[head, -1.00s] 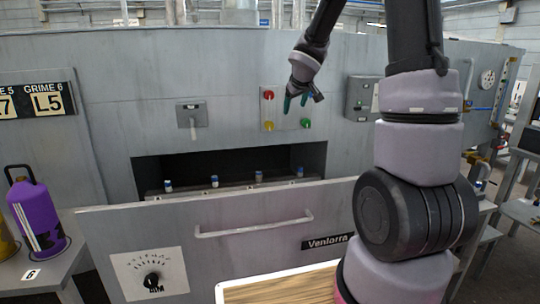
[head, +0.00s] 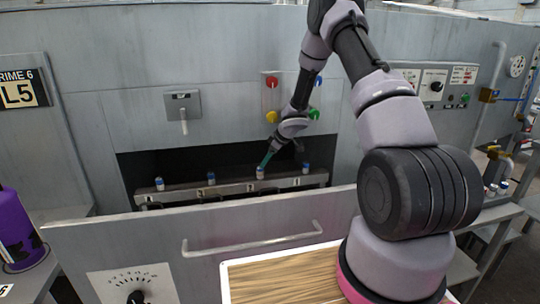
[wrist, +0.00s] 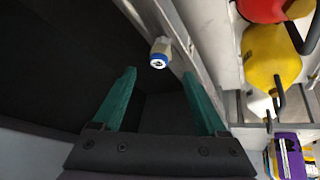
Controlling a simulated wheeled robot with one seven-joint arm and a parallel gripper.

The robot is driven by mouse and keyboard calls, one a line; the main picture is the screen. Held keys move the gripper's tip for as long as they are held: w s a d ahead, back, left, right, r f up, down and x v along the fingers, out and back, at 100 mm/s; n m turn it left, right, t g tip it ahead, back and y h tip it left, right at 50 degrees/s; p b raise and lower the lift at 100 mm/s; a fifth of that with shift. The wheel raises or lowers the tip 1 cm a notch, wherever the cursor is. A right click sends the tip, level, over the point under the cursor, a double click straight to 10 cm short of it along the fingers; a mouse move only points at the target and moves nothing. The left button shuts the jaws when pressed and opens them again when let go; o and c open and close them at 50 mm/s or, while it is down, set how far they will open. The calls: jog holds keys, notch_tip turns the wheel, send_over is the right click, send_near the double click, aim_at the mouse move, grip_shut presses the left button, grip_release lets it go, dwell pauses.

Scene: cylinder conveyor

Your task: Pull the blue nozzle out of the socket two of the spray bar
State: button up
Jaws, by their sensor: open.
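The spray bar (head: 232,189) runs across the dark opening in the grey machine, with several small blue-and-white nozzles standing in it. From the left they are the first nozzle (head: 159,184), the second (head: 211,179), the third (head: 260,172) and the far right one (head: 306,168). I cannot read the socket numbers. My gripper (head: 281,157) is open and empty, its green fingers near the third nozzle from the left. In the wrist view a nozzle with a blue ring (wrist: 160,56) is just beyond the spread fingertips (wrist: 159,73), apart from them.
A grey front panel with a handle (head: 250,243) stands before the opening. A wooden-topped surface (head: 280,279) is in front. A purple bottle (head: 20,232) stands left; red (wrist: 268,8) and yellow (wrist: 271,55) containers show in the wrist view. Wall knobs sit above the opening.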

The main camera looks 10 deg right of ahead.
aim_at(260, 170)
jog(key=x, duration=0.8)
jog(key=shift+f, duration=0.1)
grip_shut()
dwell(1.4)
